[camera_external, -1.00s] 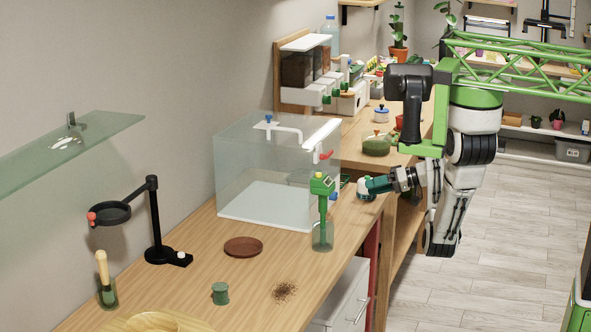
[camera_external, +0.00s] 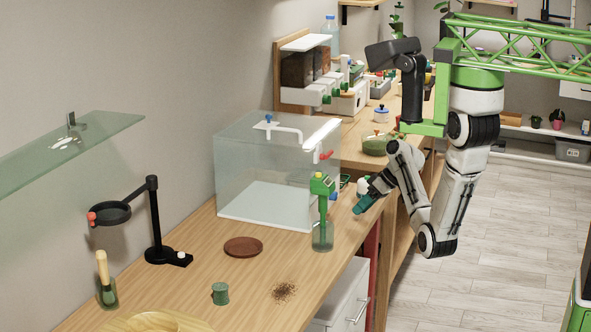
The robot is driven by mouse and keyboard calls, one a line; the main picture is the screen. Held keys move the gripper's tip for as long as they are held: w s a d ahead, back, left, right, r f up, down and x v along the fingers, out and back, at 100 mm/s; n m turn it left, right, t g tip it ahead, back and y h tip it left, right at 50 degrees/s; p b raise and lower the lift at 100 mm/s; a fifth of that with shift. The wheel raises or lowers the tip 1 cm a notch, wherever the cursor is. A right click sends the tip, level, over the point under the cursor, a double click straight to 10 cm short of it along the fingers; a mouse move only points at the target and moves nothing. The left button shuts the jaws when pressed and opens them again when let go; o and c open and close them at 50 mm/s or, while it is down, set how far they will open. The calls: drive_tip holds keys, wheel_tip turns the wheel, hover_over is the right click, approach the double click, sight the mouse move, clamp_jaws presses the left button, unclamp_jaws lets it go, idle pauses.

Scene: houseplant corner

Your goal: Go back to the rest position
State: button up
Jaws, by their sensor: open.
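My gripper (camera_external: 361,207) is at the right edge of the wooden counter, to the right of the glass tank (camera_external: 262,178). Its teal fingertips point down and to the left. It is open, and I see nothing held between the fingers. A small white object (camera_external: 363,184) stands on the counter just behind the gripper and is partly hidden by it. The arm folds down beside the counter, over the floor.
A green-topped bottle (camera_external: 323,228) stands left of the gripper. A brown saucer (camera_external: 243,246), a green pot (camera_external: 220,293), spilled soil (camera_external: 284,291) and a black ring stand (camera_external: 155,225) are on the counter (camera_external: 200,262). The floor (camera_external: 500,270) at right is clear.

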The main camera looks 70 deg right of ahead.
drive_tip(key=a+n+g+p, duration=0.1)
drive_tip(key=a, duration=0.1)
drive_tip(key=s+a+r+n+g+h, duration=0.1)
drive_tip(key=a, duration=0.1)
drive_tip(key=s+a+g+h+p, duration=0.1)
drive_tip(key=a, duration=0.1)
drive_tip(key=shift+a+r+n+g+p, duration=0.35)
drive_tip(key=shift+r+n+g, duration=0.05)
drive_tip(key=s+a+f+m+g+h+b, duration=0.1)
drive_tip(key=s+a+f+g+b, duration=0.1)
drive_tip(key=s+a+f+b, duration=0.6)
drive_tip(key=s+a+f, duration=0.4)
drive_tip(key=a+f, duration=0.2)
drive_tip(key=a, duration=0.3)
drive_tip(key=shift+s+a+f+m+g, duration=0.2)
drive_tip(key=shift+s+f+m+g, duration=0.1)
drive_tip(key=shift+g, duration=0.1)
idle(0.8)
